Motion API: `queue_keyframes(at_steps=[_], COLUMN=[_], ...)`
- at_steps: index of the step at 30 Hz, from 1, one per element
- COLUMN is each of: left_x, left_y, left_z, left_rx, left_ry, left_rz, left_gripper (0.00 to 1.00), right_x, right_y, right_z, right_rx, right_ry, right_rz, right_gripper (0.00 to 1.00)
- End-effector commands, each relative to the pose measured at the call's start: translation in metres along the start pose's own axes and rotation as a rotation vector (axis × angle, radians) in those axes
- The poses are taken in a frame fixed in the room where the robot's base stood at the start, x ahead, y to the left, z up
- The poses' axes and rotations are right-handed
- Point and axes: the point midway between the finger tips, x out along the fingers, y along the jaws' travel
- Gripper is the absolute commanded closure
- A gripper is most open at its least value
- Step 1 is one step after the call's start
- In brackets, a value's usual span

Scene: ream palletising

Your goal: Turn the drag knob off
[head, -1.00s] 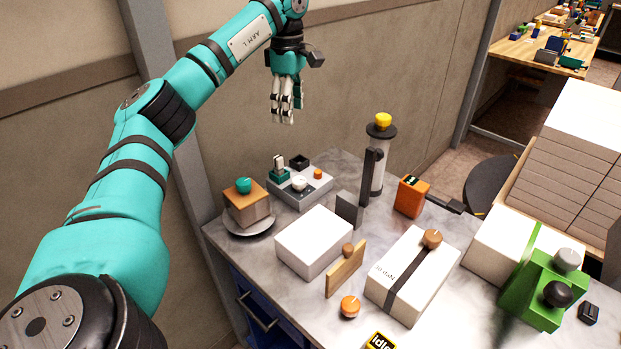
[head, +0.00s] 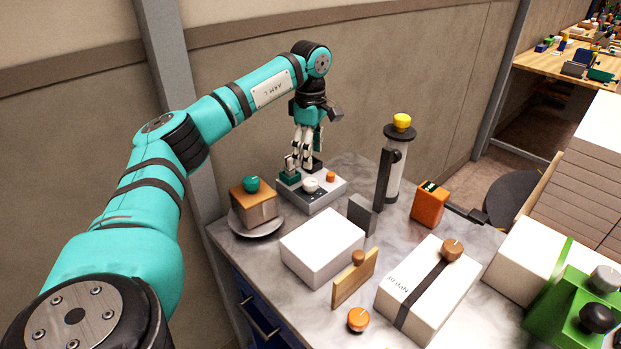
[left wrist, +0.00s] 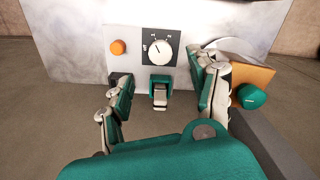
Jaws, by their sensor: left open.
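The grey control box (head: 326,194) stands at the back of the counter. Its white round knob (head: 311,184) sits on a dark dial plate and shows a pointer line in the left wrist view (left wrist: 158,50). A green-based switch with a pale lever (left wrist: 160,92) is beside the knob. My left gripper (head: 303,162) is open, pointing down over the back of the box. In the left wrist view its fingers (left wrist: 163,90) are spread on either side of the switch, with the knob just beyond. I cannot tell whether they touch anything. My right gripper is out of view.
An orange button (head: 330,176) is on the box. A wooden block with a green knob (head: 252,202) stands on a plate to the left. A clear cylinder with a yellow top (head: 396,170) stands to the right. A white ream (head: 322,246) lies in front.

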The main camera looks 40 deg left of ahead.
Motion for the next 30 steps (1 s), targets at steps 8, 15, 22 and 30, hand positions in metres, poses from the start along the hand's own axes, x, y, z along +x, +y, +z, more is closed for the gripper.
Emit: queue_keyframes(at_steps=[8, 15, 22, 30], left_x=[0.056, 0.080, 0.084, 0.083], left_y=[-0.001, 0.000, 0.000, 0.000], left_z=[-0.001, 0.000, 0.000, 0.000], left_rx=[-0.001, -0.001, -0.001, -0.001], left_ry=[0.001, 0.000, 0.000, 0.000], left_rz=[-0.003, 0.000, 0.000, 0.000], left_gripper=[0.39, 0.39, 0.39, 0.61], right_x=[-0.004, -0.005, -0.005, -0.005], right_y=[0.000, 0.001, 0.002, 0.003], right_z=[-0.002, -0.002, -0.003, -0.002], right_rx=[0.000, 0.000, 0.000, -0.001], right_ry=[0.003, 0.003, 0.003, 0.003], right_rz=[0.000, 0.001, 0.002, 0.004], right_gripper=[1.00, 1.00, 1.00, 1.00])
